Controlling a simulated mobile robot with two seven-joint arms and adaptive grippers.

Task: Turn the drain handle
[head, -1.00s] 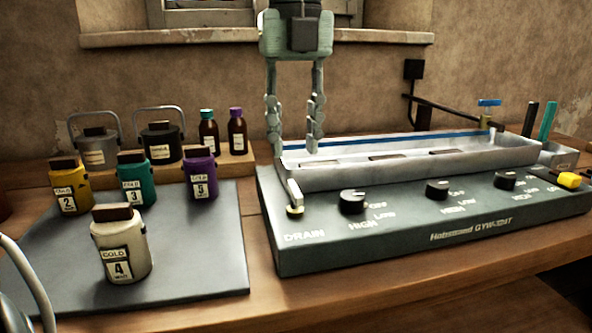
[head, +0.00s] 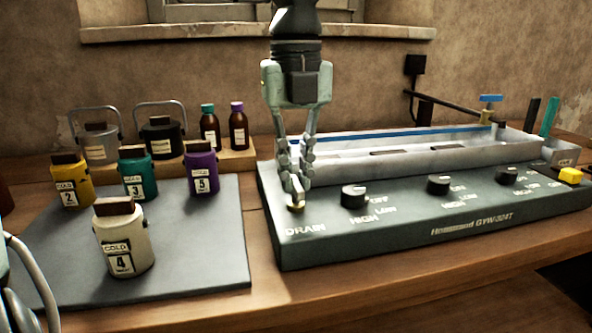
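The drain handle (head: 297,207) is a small pale lever on a brass base at the front left corner of the dark grey panel, above the printed word DRAIN. My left gripper (head: 297,188) points straight down over it. Its fingers are drawn close together, one on each side of the lever, and appear shut on it. The fingertips hide most of the lever; its brass base shows just below them. My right gripper is out of view.
A long metal trough (head: 400,158) sits behind the panel (head: 400,235), which has several black knobs, such as one (head: 353,196) right of the handle. Labelled jars, including a white one (head: 122,240), stand on the grey mat (head: 200,265) to the left.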

